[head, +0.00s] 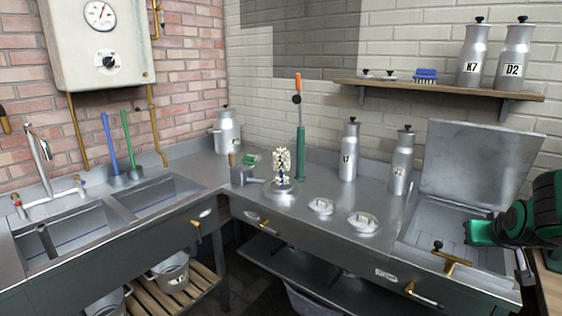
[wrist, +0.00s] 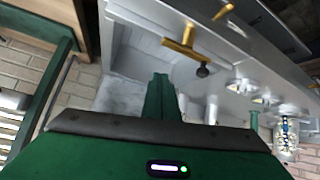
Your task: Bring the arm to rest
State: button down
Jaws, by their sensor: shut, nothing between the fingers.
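My gripper (head: 478,232) is at the right of the head view. Its green fingers point left, over the open steel chest (head: 405,232) with its raised lid (head: 470,165). In the wrist view the green fingers (wrist: 160,95) are together with nothing between them. A brass lever with a black knob (head: 455,262) is at the chest's front edge, below the gripper in the head view. It also shows in the wrist view (wrist: 183,48), apart from the fingers. The rest of my arm is mostly cut off at the right edge.
Two steel churns (head: 348,150) (head: 402,160) stand left of the chest. A wooden shelf (head: 440,87) holds churns K7 (head: 472,58) and D2 (head: 514,60), and a blue brush (head: 425,76). Round lids (head: 363,222) lie on the counter. Sinks (head: 75,238) are at the left.

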jog(key=s+a+m+g+y, duration=0.1)
jog(key=s+a+g, duration=0.2)
jog(key=s, duration=0.5)
jog(key=s+a+f+m+g+y, duration=0.1)
jog(key=s+a+g+y, duration=0.1)
jog(key=s, duration=0.6)
jog(key=s+a+g+y, duration=0.1)
jog(key=s+a+g, duration=0.2)
jog(key=s, duration=0.6)
jog(key=shift+a+f+m+g, duration=0.2)
jog(key=shift+a+m+g, duration=0.2)
jog(key=shift+a, duration=0.55)
jog(key=shift+w+f, duration=0.25)
jog(key=shift+w, duration=0.3)
